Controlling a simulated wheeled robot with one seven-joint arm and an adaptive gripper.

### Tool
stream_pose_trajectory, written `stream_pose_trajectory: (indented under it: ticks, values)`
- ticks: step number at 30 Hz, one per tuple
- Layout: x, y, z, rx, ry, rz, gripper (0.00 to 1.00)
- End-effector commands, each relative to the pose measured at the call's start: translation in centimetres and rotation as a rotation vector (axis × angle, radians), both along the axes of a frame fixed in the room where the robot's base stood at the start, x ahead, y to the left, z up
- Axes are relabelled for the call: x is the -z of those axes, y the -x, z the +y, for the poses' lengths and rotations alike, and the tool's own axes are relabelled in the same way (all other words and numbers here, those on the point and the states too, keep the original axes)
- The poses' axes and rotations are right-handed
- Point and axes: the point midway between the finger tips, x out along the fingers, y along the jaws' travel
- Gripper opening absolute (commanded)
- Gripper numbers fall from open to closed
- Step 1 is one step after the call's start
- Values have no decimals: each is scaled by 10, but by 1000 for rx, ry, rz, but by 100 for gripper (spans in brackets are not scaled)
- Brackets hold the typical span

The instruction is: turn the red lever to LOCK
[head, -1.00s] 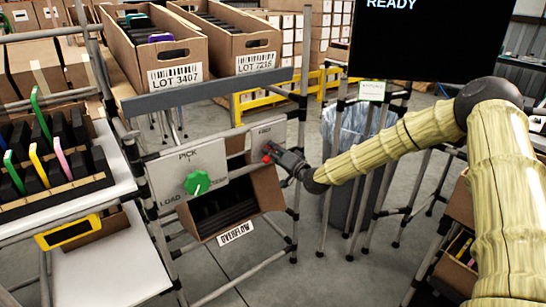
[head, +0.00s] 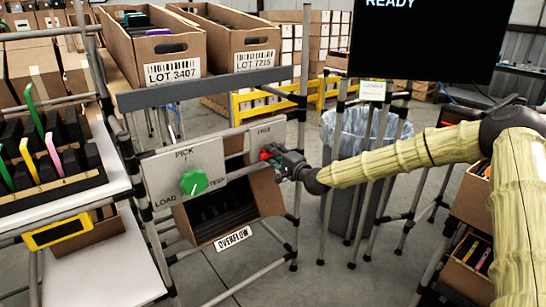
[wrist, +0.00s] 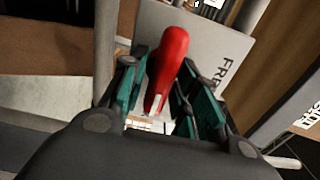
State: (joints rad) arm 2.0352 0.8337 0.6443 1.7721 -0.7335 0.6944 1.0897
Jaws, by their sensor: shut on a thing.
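The red lever (head: 267,154) sits on a small grey plate (head: 258,138) marked FREE, right of a green knob. In the wrist view the lever (wrist: 170,62) stands between my fingers, its tip pointing toward the camera. My gripper (head: 278,158) reaches in from the right and is shut on the lever. In the wrist view my gripper (wrist: 165,92) has teal-sided fingers on both sides of the lever. The FREE lettering shows to the right of the lever there. No LOCK mark can be read; the gripper and lever cover part of the plate.
The green knob (head: 193,181) sits on a plate marked PICK and LOAD. A tilted OVERFLOW carton (head: 265,190) hangs just below my gripper. Metal rack posts (head: 301,100) stand close by. A bin with a clear liner (head: 345,135) stands behind my arm.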

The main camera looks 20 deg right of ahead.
Motion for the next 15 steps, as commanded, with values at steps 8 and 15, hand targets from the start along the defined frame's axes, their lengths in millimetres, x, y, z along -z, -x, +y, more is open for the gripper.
stream_pose_trajectory:
  ticks: [8, 15]
  values:
    - [1, 0, -1, 2, -11, 5, 6]
    - [1, 0, -1, 2, -10, 5, 41]
